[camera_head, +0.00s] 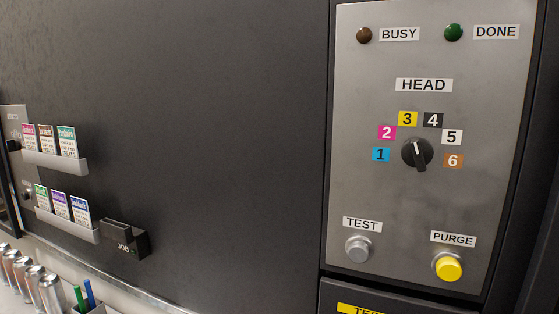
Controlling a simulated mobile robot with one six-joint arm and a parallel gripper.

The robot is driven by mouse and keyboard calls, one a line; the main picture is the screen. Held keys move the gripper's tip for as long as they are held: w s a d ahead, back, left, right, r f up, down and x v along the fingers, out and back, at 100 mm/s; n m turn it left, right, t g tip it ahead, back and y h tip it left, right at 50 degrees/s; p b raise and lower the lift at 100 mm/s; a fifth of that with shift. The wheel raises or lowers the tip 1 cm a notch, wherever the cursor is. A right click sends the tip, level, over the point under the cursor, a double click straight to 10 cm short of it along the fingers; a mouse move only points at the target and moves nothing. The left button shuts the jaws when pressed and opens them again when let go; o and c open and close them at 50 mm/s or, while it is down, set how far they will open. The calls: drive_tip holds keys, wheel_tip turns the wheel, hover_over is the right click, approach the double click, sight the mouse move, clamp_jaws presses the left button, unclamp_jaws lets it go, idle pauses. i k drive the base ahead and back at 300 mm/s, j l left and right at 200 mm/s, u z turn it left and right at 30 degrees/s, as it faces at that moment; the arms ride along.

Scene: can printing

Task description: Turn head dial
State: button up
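The head dial (417,153) is a round black knob with a raised bar grip on the grey control panel (375,200), under the HEAD label (424,85). Numbered coloured tags 1 to 6 arc around its top, from the blue 1 (381,154) at left to the orange 6 (453,160) at right. The dial's bar stands nearly upright, its top leaning slightly left, roughly between the yellow 3 (407,119) and the black 4 (433,120). The exact setting is hard to tell. My gripper is not in view.
Below the dial are the grey TEST button (358,249) and the yellow PURGE button (448,267). Above are the unlit-looking BUSY lamp (364,35) and green DONE lamp (453,32). Card racks (55,164), a black JOB holder (125,239) and cans (52,293) are at left.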

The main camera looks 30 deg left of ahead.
sight(417, 152)
drive_tip(key=j+u, duration=0.1)
drive_tip(key=u, duration=0.6)
drive_tip(key=j, duration=0.55)
drive_tip(key=k+j, duration=0.1)
drive_tip(key=j, duration=1)
drive_tip(key=k+z, duration=0.05)
